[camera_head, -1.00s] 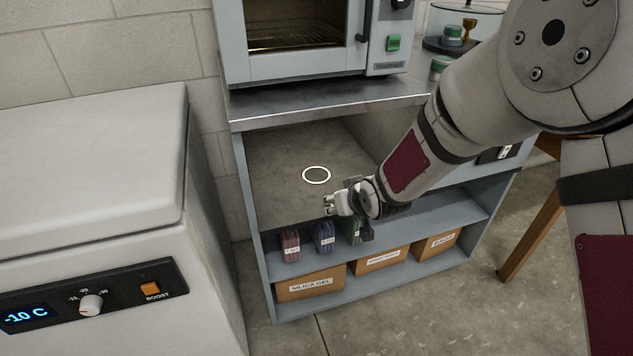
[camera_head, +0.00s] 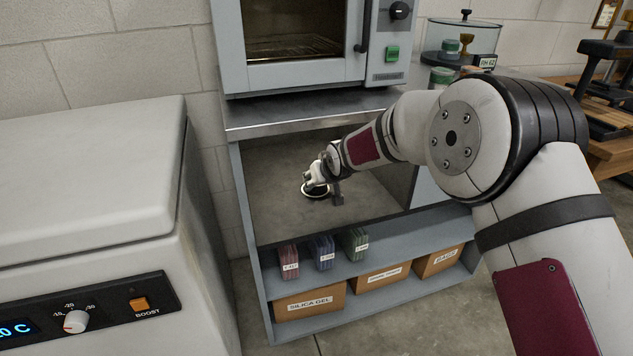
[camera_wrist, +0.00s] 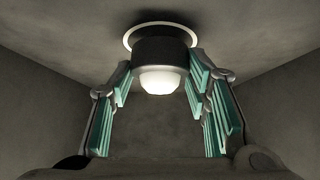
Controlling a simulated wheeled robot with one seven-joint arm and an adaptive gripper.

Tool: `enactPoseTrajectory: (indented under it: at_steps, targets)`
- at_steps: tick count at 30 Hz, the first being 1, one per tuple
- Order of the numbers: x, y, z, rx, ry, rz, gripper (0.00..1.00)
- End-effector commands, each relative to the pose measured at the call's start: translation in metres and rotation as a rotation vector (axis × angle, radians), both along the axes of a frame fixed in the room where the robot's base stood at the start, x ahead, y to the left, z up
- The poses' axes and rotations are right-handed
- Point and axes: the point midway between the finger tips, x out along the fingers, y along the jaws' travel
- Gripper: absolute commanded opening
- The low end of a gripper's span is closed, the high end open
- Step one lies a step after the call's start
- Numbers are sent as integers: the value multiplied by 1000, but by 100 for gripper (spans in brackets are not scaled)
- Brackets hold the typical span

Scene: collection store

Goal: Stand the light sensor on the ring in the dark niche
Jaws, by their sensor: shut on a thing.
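The light sensor (camera_wrist: 160,54), a dark round body with a pale dome, is between the teal-padded fingers of my gripper (camera_wrist: 161,76) in the wrist view. My gripper is shut on it. Its dark base lies over the pale ring (camera_wrist: 127,38), whose rim shows around it. In the head view my gripper (camera_head: 318,173) is inside the niche (camera_head: 270,170), directly at the ring (camera_head: 304,191). The sensor is mostly hidden by my gripper there. I cannot tell whether its base touches the niche floor.
A grey counter (camera_head: 290,115) with an oven (camera_head: 300,75) lies above the niche. Below it a shelf holds coloured packs (camera_head: 323,250) and labelled boxes (camera_head: 310,303). A white freezer (camera_head: 90,180) stands left. The niche floor around the ring is clear.

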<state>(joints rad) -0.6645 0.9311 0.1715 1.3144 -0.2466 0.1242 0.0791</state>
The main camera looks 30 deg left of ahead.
Motion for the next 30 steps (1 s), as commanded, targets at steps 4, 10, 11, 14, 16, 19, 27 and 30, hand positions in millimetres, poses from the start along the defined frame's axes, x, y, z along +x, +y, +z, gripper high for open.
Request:
enactPoseTrajectory:
  at_steps: [4, 10, 11, 14, 16, 19, 27, 30]
  targets:
    - [13, 16, -2, 2, 0, 0, 11]
    - [16, 19, -16, -1, 2, 1, 11]
    - [16, 19, -17, -1, 2, 1, 11]
    - [16, 19, -16, 0, 1, 1, 11]
    - [16, 19, -16, 0, 1, 1, 11]
    - [16, 19, -16, 0, 1, 1, 11]
    - [15, 19, -19, 0, 1, 1, 64]
    - [15, 19, -19, -1, 1, 0, 64]
